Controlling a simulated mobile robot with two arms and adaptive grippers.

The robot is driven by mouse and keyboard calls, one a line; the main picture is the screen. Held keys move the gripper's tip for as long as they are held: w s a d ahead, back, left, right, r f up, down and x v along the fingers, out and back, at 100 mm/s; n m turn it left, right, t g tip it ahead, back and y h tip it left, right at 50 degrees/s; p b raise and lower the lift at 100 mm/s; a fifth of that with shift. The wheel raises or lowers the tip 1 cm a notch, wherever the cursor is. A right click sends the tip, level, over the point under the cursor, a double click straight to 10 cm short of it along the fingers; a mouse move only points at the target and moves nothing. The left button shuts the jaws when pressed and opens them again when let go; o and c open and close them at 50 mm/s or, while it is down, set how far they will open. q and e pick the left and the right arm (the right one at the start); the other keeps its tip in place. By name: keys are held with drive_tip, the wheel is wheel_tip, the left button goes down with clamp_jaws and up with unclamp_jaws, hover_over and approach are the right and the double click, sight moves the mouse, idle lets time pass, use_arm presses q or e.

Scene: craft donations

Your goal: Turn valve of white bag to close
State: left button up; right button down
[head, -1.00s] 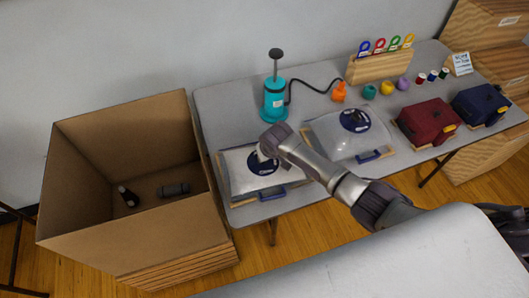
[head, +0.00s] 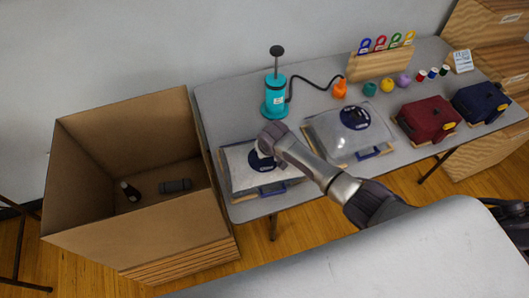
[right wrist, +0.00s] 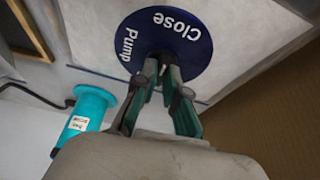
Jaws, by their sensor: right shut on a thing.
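The white bag (head: 241,178) lies flat near the table's front left corner. It also shows in the right wrist view (right wrist: 265,35). Its round dark blue valve plate (right wrist: 195,42) carries the words "Close" and "Pump". My right gripper (right wrist: 163,70) is shut on the small valve knob (right wrist: 163,57) at the plate's middle. The fingers hide most of the knob, so its pointing direction is hard to tell. In the head view my right gripper (head: 264,151) covers part of the plate. My left gripper is not in view.
A clear bag (head: 335,140) with a blue valve lies to the right. A teal pump (head: 275,97) with a black hose stands behind; it also shows in the wrist view (right wrist: 82,118). Red (head: 428,119) and navy (head: 478,102) bags lie farther right. An open cardboard box (head: 150,240) stands left.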

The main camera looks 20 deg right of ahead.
idle(0.3)
drive_tip(key=c, duration=1.2)
unclamp_jaws()
drive_tip(key=v, duration=1.2)
drive_tip(key=shift+s, duration=0.1)
